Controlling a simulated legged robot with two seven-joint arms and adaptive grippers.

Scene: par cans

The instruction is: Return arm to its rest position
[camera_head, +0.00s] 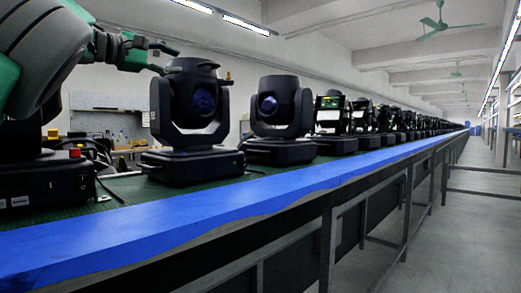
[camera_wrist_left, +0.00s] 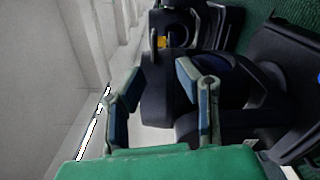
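My left gripper (camera_head: 168,60) comes in from the upper left in the head view, near the top of the closest whole black moving-head light (camera_head: 190,105). In the left wrist view, my left gripper (camera_wrist_left: 160,75) has its two blue-padded fingers apart with nothing held between them. A black light body (camera_wrist_left: 165,105) shows beyond and between the fingers; whether a finger touches it cannot be told. My green and dark arm covers part of another light's base (camera_head: 45,180) at the left edge. My right gripper is not in view.
A long row of black lights, including a second one (camera_head: 280,110), recedes along the green bench top. A blue strip (camera_head: 200,210) runs along the bench's front edge. The aisle floor (camera_head: 475,215) on the right is clear. A green ceiling fan (camera_head: 440,22) hangs above.

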